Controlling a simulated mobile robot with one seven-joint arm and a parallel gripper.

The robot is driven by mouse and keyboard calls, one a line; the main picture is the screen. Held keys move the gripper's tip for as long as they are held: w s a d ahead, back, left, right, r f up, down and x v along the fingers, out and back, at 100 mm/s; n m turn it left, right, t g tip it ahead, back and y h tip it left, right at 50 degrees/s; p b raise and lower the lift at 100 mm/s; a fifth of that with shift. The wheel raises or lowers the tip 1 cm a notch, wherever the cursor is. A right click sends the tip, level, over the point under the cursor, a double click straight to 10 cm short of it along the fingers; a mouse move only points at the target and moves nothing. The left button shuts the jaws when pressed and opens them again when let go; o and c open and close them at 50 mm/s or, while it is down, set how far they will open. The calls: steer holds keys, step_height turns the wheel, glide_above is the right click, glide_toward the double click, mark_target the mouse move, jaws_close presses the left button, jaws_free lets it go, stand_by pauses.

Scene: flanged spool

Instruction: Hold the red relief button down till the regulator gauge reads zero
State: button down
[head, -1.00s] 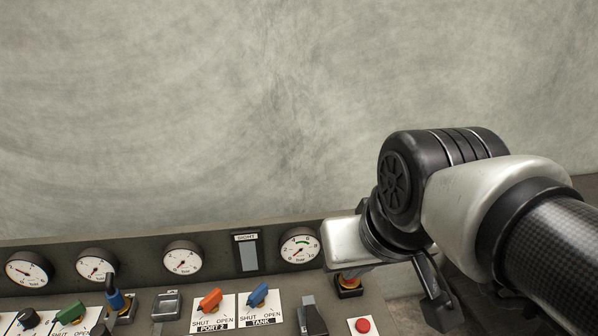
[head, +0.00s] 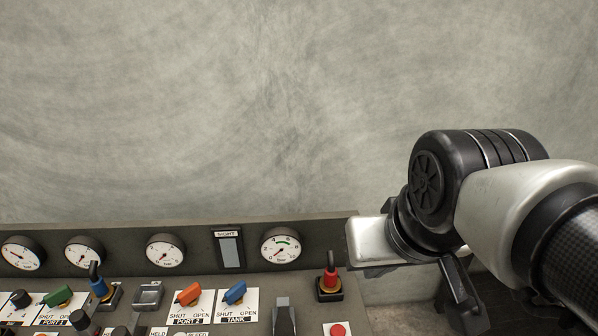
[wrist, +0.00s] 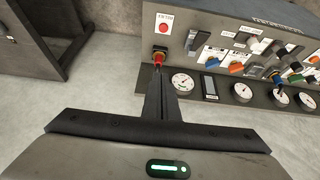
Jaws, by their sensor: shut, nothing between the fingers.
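A round red button (head: 338,330) on a white plate lies at the bottom edge of the head view, partly cut off. It also shows in the wrist view (wrist: 165,24); its label is not readable. A red, tapered fitting (head: 329,281) on a dark base stands beyond it. A gauge with a green arc (head: 281,249) is left of that fitting; its reading is too small to tell. My gripper (wrist: 159,70) is shut and empty. In the wrist view its tips appear just below the red fitting; contact cannot be told. In the head view its fingers are hidden.
The panel carries several more gauges (head: 165,250), a sight window (head: 229,249), orange (head: 187,294) and blue (head: 235,293) valve handles, and a blue fitting (head: 99,287). A grey lever (head: 284,314) stands left of the button. A bare wall rises behind.

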steer(key=g+b, duration=0.6)
steer(key=b, duration=0.3)
glide_above(338, 330)
step_height(338, 330, down, 20)
step_height(338, 330, down, 14)
steer(key=shift+f+b, duration=0.1)
steer(key=shift+b, duration=0.95)
